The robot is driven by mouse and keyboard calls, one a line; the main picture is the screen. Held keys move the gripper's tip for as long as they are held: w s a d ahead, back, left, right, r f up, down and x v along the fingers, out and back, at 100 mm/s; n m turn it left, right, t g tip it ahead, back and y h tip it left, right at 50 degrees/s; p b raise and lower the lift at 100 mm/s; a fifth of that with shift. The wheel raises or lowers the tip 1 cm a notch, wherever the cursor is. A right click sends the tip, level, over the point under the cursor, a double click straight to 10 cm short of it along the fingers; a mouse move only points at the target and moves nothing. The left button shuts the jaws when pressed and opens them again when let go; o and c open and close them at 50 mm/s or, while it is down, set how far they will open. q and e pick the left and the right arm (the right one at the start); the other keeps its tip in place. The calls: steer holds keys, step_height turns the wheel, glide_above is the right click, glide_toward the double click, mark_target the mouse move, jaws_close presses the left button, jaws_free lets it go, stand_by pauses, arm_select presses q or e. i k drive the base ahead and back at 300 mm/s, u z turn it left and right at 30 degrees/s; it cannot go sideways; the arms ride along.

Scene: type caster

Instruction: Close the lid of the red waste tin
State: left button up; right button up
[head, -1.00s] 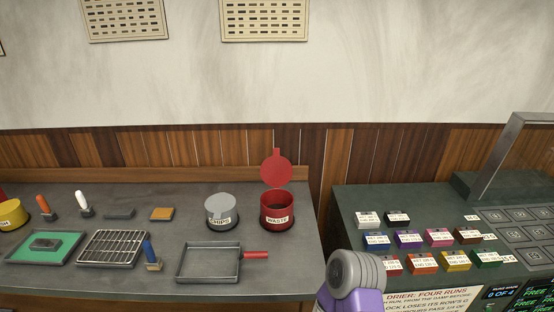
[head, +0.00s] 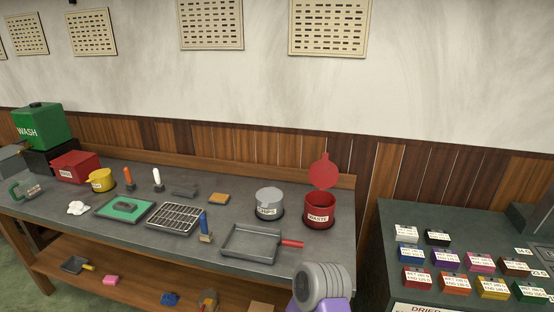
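The red waste tin (head: 319,213) stands near the right end of the grey workbench (head: 345,250) in the head view. Its label reads WASTE. Its round red lid (head: 323,172) stands upright at the back of the rim, so the tin is open. Neither gripper's fingers show. A grey and purple rounded part of my own arm shows at the bottom edge, in front of the bench's right end.
A grey tin (head: 270,200) stands just left of the waste tin. A grey tray (head: 250,243) with a red handle (head: 291,244) lies in front. A drying rack (head: 174,218) lies further left. A gap separates the bench from the dark table (head: 385,222) with several coloured boxes.

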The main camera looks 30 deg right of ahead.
mark_target(323, 174)
steer(key=u, duration=0.7)
steer(key=i, duration=0.4)
steer(key=z, duration=0.65)
steer(key=i, duration=0.8)
steer(key=z, duration=0.8)
